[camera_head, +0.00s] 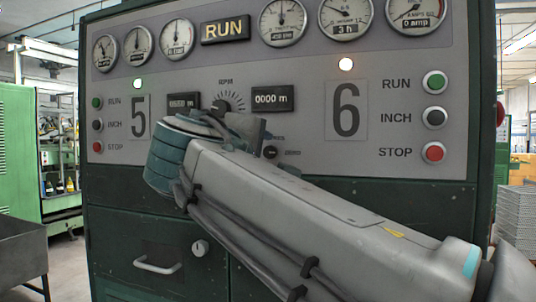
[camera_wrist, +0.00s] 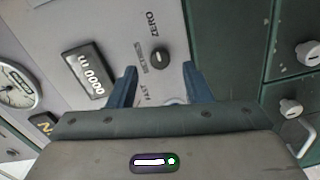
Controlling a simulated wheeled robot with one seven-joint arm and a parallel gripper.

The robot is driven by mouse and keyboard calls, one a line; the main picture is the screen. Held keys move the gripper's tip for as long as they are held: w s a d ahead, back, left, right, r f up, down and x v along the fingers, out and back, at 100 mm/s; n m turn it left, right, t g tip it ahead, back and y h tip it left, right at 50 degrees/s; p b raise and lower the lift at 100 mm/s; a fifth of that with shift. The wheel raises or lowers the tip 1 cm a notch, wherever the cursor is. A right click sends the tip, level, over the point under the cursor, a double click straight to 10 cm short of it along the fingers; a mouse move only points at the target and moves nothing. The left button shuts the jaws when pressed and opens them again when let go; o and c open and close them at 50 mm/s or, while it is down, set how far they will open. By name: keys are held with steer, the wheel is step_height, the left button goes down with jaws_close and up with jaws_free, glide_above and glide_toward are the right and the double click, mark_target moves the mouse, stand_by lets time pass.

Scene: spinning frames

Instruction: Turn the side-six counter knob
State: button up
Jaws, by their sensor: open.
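The side-six counter knob is a small round black knob (camera_head: 270,152) on the grey panel, below the side-six counter (camera_head: 273,99) that reads 0000 m. In the wrist view the knob (camera_wrist: 159,57) shows beside the ZERO label, just beyond and between the two blue fingers. My gripper (camera_wrist: 159,70) is open and empty, its fingers apart on either side of the knob in the picture. I cannot tell the exact gap to the panel. In the head view my arm crosses the lower panel and hides part of the labels near the knob.
A large dial (camera_head: 222,107) sits left of the counter. RUN, INCH and STOP buttons line the right side, with the red STOP button (camera_head: 434,152) lowest. Gauges run along the top. Green cabinet doors with a handle (camera_head: 157,266) lie below the panel.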

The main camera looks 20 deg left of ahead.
steer(key=s, duration=1)
steer(key=shift+s+a+r, duration=0.2)
steer(key=shift+s+a, duration=0.15)
steer(key=shift+a, duration=0.1)
